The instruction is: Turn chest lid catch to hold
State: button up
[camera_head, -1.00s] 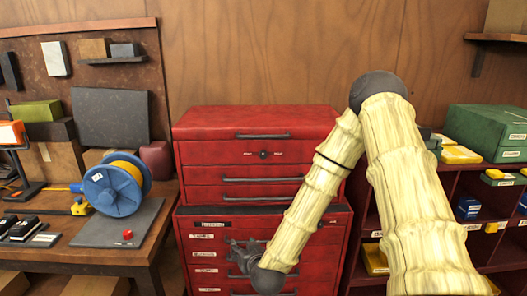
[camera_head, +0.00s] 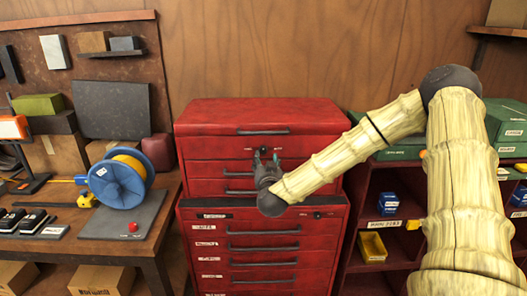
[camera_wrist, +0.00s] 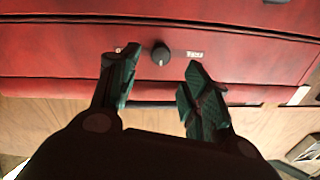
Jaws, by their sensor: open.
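The red tool chest (camera_head: 212,122) stands on a red drawer cabinet against the wooden wall. The lid catch is a small dark round knob on the chest's front; in the wrist view the knob (camera_wrist: 160,54) has a light pointer mark. A white label (camera_wrist: 195,55) sits beside it, its text too small to read surely. My gripper (camera_head: 267,158) is in front of the chest, just below the knob. In the wrist view my gripper (camera_wrist: 157,78) is open, its two green-dark fingers apart with the knob beyond and between them, not touched. The lid looks closed.
Chest drawer handles (camera_head: 240,191) lie close below and behind my gripper. A workbench with a blue cable reel (camera_head: 117,181) is at the left. A red shelf with bins (camera_head: 372,246) is at the right.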

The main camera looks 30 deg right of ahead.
aim_at(264, 151)
jog(key=shift+p+x, duration=0.85)
jog(key=shift+x, duration=2.15)
jog(key=c, duration=1)
